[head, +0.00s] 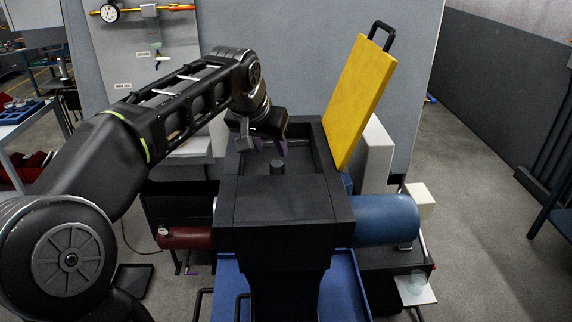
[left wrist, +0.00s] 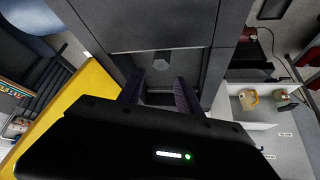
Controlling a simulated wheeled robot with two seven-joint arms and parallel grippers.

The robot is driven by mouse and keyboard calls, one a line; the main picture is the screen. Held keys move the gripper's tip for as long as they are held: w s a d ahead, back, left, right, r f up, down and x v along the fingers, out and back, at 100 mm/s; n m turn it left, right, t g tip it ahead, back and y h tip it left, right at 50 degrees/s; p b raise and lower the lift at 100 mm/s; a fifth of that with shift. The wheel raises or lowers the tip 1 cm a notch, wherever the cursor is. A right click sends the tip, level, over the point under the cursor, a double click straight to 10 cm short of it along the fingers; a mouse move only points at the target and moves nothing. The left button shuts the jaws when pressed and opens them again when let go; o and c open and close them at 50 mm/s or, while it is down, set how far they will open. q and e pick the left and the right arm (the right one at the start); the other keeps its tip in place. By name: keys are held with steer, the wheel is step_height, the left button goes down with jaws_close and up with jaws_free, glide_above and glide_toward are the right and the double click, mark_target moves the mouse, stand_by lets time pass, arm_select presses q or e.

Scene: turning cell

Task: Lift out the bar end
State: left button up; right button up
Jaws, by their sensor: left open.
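The bar end (head: 277,167) shows as a short dark grey upright stub inside the open top of a dark machine housing (head: 284,205). My left gripper (head: 270,148) hangs over the opening, just behind and above the stub, with its fingers spread and nothing visible between them. In the left wrist view the two purplish fingers of my left gripper (left wrist: 160,95) point into the housing. A small grey many-sided face (left wrist: 160,64), apparently the top of the bar end, lies just beyond the fingertips. The lower part of the bar end is hidden. My right gripper is out of view.
A yellow lid (head: 361,95) with a black handle stands raised at the right of the opening. A blue cylinder (head: 387,219) sticks out right of the housing, a dark red one (head: 186,238) left. The housing walls closely surround the opening.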

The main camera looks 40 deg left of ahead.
mark_target(277, 164)
arm_select(q)
steer(key=shift+s+d+r, duration=0.1)
steer(key=shift+s+r, duration=0.05)
steer(key=shift+s, duration=0.1)
steer(key=shift+x, duration=1.45)
steer(key=shift+p, duration=0.3)
steer(key=shift+w+f, duration=0.15)
steer(key=shift+f, duration=0.1)
steer(key=p+x, duration=0.1)
steer(key=x, duration=0.2)
steer(key=shift+w+f+p, duration=0.1)
steer(key=shift+f+p, duration=0.15)
steer(key=shift+p, duration=0.1)
steer(key=shift+w+a+f, duration=0.2)
steer(key=shift+w+f, duration=0.1)
steer(key=shift+f, duration=0.15)
steer(key=shift+c, duration=0.4)
jaws_close()
